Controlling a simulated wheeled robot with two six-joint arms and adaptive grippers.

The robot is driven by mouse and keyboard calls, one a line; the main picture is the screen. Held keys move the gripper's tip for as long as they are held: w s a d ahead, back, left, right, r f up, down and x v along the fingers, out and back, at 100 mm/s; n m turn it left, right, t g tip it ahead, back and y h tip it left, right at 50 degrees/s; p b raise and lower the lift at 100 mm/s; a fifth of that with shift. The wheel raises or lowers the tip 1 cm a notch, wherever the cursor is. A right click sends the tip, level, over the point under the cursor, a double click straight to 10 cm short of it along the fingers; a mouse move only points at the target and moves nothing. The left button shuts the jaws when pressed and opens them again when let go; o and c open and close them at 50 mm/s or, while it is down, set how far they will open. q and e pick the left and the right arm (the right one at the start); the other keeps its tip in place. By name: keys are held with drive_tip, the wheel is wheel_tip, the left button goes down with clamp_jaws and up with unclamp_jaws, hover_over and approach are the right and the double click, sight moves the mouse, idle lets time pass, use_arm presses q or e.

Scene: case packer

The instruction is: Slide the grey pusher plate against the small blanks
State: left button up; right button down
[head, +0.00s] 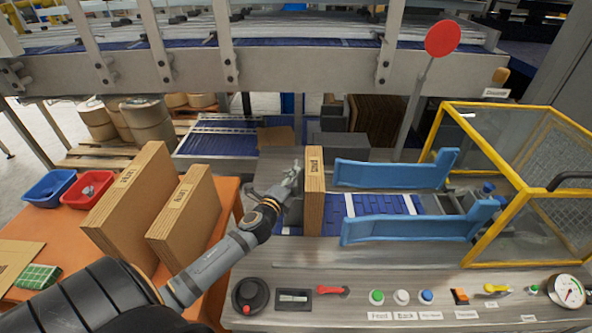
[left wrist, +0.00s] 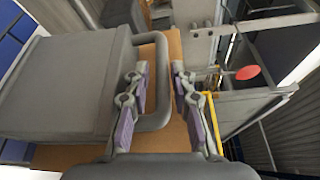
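The upright brown pack of blanks (head: 314,190) stands on the blue belt at the left ends of the blue guides, with a printed label on top. My left gripper (head: 293,175) is just left of it. In the left wrist view, the grey pusher plate (left wrist: 65,85) with its loop handle (left wrist: 158,85) lies in front of brown board. My left gripper's fingers (left wrist: 161,68) are open, one on each side of the handle bar; contact cannot be told. In the head view I cannot pick the plate out clearly. My right gripper is not in view.
Two upright brown packs (head: 128,197) (head: 185,222) stand on the orange table (head: 218,235), with blue and red bins (head: 48,187) (head: 88,188) behind. Blue guides (head: 395,174) (head: 418,228) and a yellow-framed guard (head: 520,180) lie right. A control panel (head: 450,312) runs along the front.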

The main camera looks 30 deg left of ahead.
use_arm(q)
drive_tip(key=shift+w+a, duration=0.15)
drive_tip(key=shift+w, duration=1.05)
clamp_jaws()
